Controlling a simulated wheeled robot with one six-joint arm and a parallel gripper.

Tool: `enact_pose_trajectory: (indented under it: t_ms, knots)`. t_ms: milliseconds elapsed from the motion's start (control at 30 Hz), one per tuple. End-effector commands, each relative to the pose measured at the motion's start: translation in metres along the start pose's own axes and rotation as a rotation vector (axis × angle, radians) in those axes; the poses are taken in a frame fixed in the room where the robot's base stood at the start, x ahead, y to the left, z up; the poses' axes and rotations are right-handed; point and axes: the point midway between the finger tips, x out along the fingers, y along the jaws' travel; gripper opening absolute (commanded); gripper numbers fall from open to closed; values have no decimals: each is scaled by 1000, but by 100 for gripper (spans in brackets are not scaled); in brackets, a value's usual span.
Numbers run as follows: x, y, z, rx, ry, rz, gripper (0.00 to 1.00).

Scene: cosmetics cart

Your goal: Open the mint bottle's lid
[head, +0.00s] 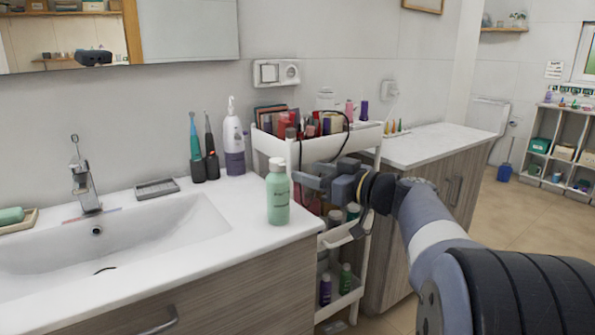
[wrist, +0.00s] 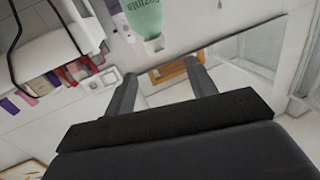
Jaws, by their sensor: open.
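The mint bottle (head: 278,199) stands upright on the white counter near its right front corner, with its pale lid (head: 277,165) on top. My gripper (head: 302,176) is just right of the bottle at about the height of its upper part, pointing left towards it. In the wrist view the scene is upside down. The bottle (wrist: 145,16) is at the top edge with its lid (wrist: 155,45) pointing down, ahead of my open fingers (wrist: 161,71). Nothing is between the fingers, and they look apart from the lid.
A white cart (head: 310,148) full of cosmetics stands behind my gripper, close to the arm. A sink (head: 120,240) lies left of the bottle. A lotion pump bottle (head: 233,140) and two electric toothbrushes (head: 204,150) stand by the wall. The counter around the mint bottle is clear.

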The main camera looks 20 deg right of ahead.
Motion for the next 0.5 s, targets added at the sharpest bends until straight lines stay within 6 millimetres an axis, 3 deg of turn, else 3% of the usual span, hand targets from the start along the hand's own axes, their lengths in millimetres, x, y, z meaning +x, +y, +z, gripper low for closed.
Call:
enact_pose_trajectory:
  t_ms: [167, 500]
  knots:
    - [10, 4, -4, -12, 19, 2, 53]
    - [72, 3, -4, -10, 16, 1, 53]
